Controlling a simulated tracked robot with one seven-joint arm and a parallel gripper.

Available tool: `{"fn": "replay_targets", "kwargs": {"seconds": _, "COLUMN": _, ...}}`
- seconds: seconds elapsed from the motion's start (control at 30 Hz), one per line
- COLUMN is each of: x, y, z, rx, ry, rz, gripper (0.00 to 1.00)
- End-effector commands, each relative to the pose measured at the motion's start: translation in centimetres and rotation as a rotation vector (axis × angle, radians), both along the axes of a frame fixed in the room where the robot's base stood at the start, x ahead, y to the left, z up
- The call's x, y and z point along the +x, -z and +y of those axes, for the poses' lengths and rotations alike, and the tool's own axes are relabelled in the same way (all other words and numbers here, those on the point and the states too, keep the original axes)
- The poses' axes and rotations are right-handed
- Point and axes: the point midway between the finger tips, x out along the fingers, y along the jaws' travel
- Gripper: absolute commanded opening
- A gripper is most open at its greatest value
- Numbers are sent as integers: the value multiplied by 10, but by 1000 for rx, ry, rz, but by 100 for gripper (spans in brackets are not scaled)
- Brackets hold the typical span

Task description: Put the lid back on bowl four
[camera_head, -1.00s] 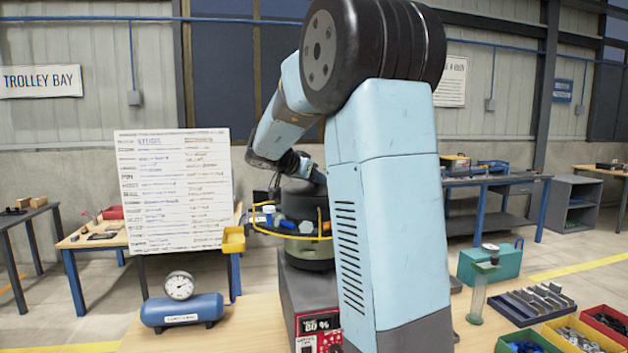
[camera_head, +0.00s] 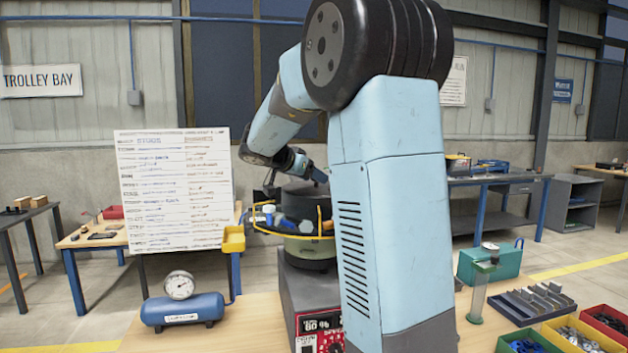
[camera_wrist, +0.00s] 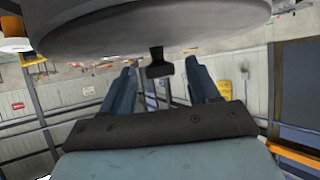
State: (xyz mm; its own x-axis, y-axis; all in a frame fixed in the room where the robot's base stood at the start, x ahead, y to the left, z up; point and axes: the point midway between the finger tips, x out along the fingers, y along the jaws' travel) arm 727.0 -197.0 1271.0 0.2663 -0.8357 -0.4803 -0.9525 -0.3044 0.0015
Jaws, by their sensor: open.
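The bowl feeder's olive bowl (camera_head: 311,249) stands on a grey base with a red front reading 80 %, partly hidden behind my arm. A dark, round-topped piece (camera_head: 302,203) rises in the bowl just below my gripper (camera_head: 317,172); I cannot tell whether it is the lid. In the wrist view a large grey disc, seemingly the lid (camera_wrist: 150,30), fills the top. Its short dark knob (camera_wrist: 158,66) lies between the two spread blue fingers of my gripper (camera_wrist: 160,80), with gaps on both sides. No bowl number is readable.
A yellow rail (camera_head: 275,231) runs around the bowl, with blue and white items (camera_head: 266,214) at its left. A whiteboard (camera_head: 175,190), a blue tank with a gauge (camera_head: 182,308), a teal box (camera_head: 488,266) and several parts bins (camera_head: 575,335) stand nearby.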

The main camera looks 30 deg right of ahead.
Motion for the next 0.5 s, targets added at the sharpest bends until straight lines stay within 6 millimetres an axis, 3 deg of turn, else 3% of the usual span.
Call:
{"fn": "replay_targets", "kwargs": {"seconds": 0.2, "x": -11, "y": -22, "z": 37, "rx": 0, "ry": -4, "rz": -3, "gripper": 61}}
{"fn": "replay_targets", "kwargs": {"seconds": 0.5, "x": -24, "y": -43, "z": 75, "rx": 0, "ry": -2, "rz": -3, "gripper": 61}}
